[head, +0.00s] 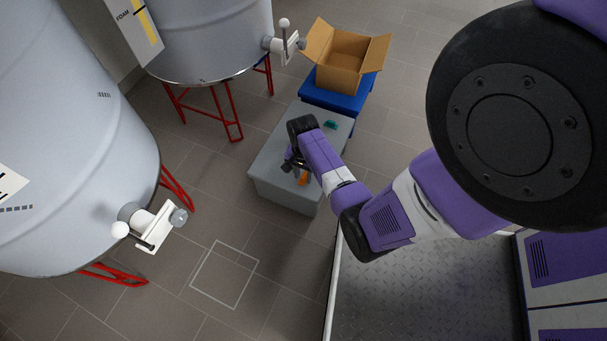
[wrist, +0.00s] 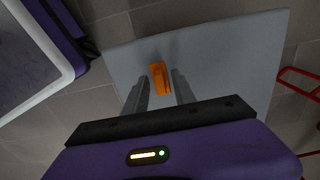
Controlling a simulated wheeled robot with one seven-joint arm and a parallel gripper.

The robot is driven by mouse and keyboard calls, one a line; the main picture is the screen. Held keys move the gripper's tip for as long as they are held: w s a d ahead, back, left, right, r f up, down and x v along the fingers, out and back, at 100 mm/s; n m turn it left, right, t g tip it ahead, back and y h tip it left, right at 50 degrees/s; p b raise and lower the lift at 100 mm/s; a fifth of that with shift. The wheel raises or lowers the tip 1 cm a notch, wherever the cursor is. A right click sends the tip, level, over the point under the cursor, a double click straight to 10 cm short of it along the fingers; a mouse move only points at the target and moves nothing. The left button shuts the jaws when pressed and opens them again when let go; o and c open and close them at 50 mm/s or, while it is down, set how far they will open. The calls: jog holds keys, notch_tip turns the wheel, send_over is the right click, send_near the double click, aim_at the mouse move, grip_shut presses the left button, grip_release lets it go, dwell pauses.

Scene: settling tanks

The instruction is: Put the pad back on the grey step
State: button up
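The grey step (head: 274,183) is a low grey block on the floor; its pale top (wrist: 225,60) fills much of the wrist view. A small orange piece (head: 304,178) is over the step's near part. In the wrist view the orange piece (wrist: 160,77) shows between the tips of my gripper (wrist: 161,76), with narrow gaps to both fingers. My gripper (head: 292,165) is open and low over the step. A small teal thing (head: 331,124) lies on the step's far end. I cannot tell which of the two is the pad.
An open cardboard box (head: 341,74) stands on a blue step (head: 335,97) behind the grey step. Two large tanks (head: 65,150) on red legs, with projecting valves (head: 158,226), stand at left. A pale square outline (head: 225,274) marks clear floor in front.

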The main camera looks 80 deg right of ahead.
aim_at(303, 177)
notch_tip(303, 177, up, 12)
jog(key=p, duration=0.5)
jog(key=a+r+n+t+h, duration=0.35)
jog(key=a+n+t, duration=0.25)
jog(key=a+n, duration=0.7)
jog(key=s+a+r+n+t+y, duration=0.1)
jog(key=a+r+n+t, duration=0.1)
jog(key=a+r, duration=0.4)
jog(key=s+a+r+n+t+y, duration=0.1)
jog(key=a+r, duration=0.5)
jog(key=r, duration=0.6)
jog(key=s+a+r+n+t+y, duration=0.1)
jog(key=s+a+r+n+t, duration=0.2)
jog(key=a+r+t, duration=0.3)
notch_tip(303, 177, up, 4)
jog(key=shift+s+a+r+n, duration=0.1)
jog(key=shift+s+a+n, duration=0.2)
jog(key=shift+n, duration=0.5)
jog(key=shift+y, duration=0.25)
notch_tip(303, 177, up, 22)
jog(key=p, duration=2.2)
